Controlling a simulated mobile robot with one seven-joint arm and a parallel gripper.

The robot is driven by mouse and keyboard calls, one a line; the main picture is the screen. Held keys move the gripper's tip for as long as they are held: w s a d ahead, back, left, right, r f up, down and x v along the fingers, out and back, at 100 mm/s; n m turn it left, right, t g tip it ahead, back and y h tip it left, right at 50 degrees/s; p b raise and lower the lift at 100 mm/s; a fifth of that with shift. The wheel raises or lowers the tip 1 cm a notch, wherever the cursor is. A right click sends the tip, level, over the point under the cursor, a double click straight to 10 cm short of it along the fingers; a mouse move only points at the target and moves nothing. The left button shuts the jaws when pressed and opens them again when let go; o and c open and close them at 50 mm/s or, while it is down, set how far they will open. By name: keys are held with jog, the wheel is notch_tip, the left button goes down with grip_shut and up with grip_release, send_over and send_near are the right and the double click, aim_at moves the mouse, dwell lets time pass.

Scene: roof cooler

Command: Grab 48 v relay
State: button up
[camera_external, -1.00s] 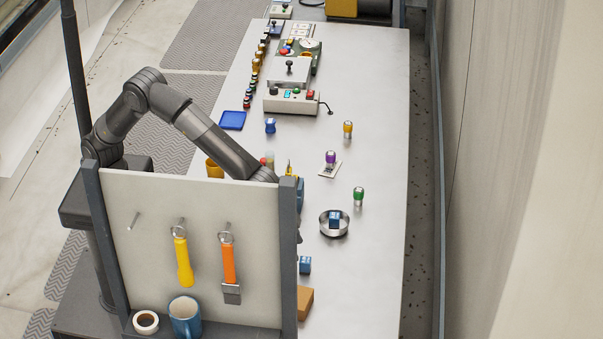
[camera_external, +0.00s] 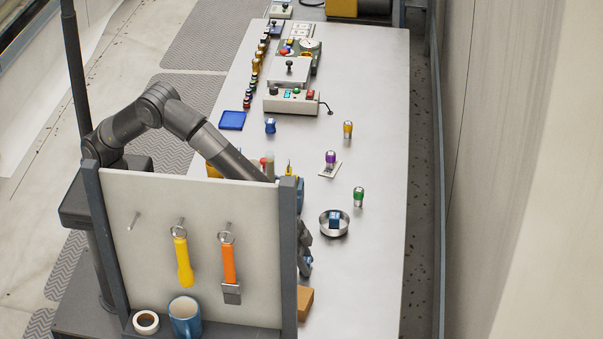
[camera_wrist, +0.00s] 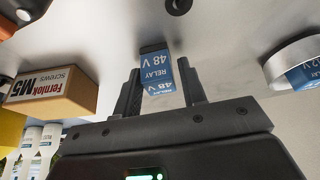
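The 48 V relay is a small blue block with a white "RELAY 48 V" label, in the middle of the wrist view (camera_wrist: 157,72). In the external view a small part of the relay (camera_external: 306,268) shows on the bench below my gripper (camera_external: 305,240). In the wrist view my gripper (camera_wrist: 158,66) is open, with one finger on each side of the relay. A narrow gap shows beside the relay, so the fingers do not look closed on it. The pegboard panel hides part of my gripper in the external view.
A metal dish (camera_external: 334,233) holds another blue relay (camera_external: 334,218), right of my gripper. A screw box (camera_wrist: 52,92) stands left in the wrist view, near white bottles (camera_wrist: 42,145). A tool panel (camera_external: 150,215) borders the bench (camera_external: 375,270), whose right side is clear.

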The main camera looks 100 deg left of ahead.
jog(key=c, duration=0.7)
jog(key=shift+r, duration=0.1)
